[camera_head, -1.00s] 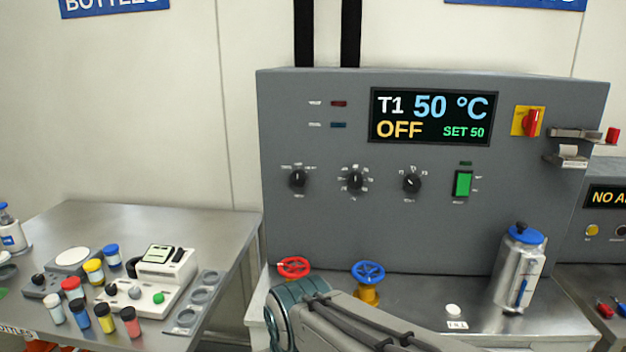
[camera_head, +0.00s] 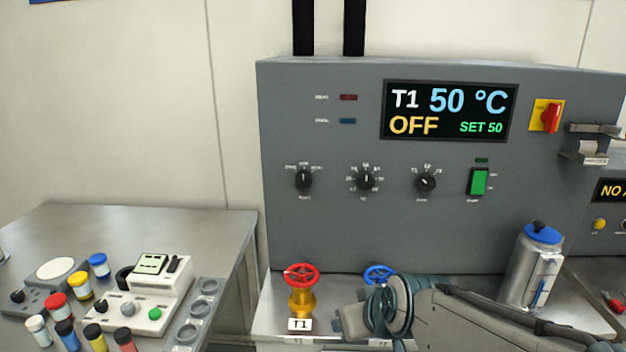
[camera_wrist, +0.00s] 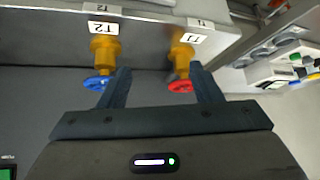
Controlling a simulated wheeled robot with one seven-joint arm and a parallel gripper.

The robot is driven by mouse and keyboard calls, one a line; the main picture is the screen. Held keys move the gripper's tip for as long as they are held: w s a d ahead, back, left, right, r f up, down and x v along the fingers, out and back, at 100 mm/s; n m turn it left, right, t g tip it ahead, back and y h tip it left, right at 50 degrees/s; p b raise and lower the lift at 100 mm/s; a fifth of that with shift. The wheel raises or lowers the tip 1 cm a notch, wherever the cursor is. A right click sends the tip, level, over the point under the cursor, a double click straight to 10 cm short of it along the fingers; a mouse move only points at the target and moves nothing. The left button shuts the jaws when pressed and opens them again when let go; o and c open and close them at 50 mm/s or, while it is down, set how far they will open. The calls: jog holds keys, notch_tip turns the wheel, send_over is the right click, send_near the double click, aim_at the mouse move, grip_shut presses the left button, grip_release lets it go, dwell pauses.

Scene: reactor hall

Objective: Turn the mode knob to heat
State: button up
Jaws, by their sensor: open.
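The mode knob is most likely the leftmost black knob (camera_head: 303,180) on the grey control panel (camera_head: 330,225); its labels are too small to read surely. Its white pointer line looks about upright. The display (camera_head: 450,112) reads T1 50 °C, OFF, SET 50. My gripper (camera_wrist: 160,72) is open and empty in the wrist view, its two fingers apart. The knob does not show in that view. In the head view my arm is at the bottom, below and right of the knob and apart from it; my fingers are not clear there.
A red valve wheel (camera_head: 301,276) and a blue one (camera_head: 380,274) stand on the bench below the panel, close to my fingers in the wrist view. Two more knobs (camera_head: 366,180) (camera_head: 426,182) and a green switch (camera_head: 479,182) are to the right. A steel flask (camera_head: 535,268) stands at right.

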jog(key=w+a+r+n+t+y+p, duration=0.1)
jog(key=w+a+r+n+t+y, duration=0.15)
jog(key=w+a+r+t, duration=0.35)
jog(key=n+t+h+p, duration=0.1)
jog(key=t+h+p, duration=0.1)
jog(key=t+h, duration=0.25)
send_near(303, 181)
jog(key=w+p, duration=0.1)
jog(key=w, duration=0.7)
jog(key=shift+w+a, duration=0.1)
jog(key=shift+w, duration=0.25)
jog(key=c, duration=1)
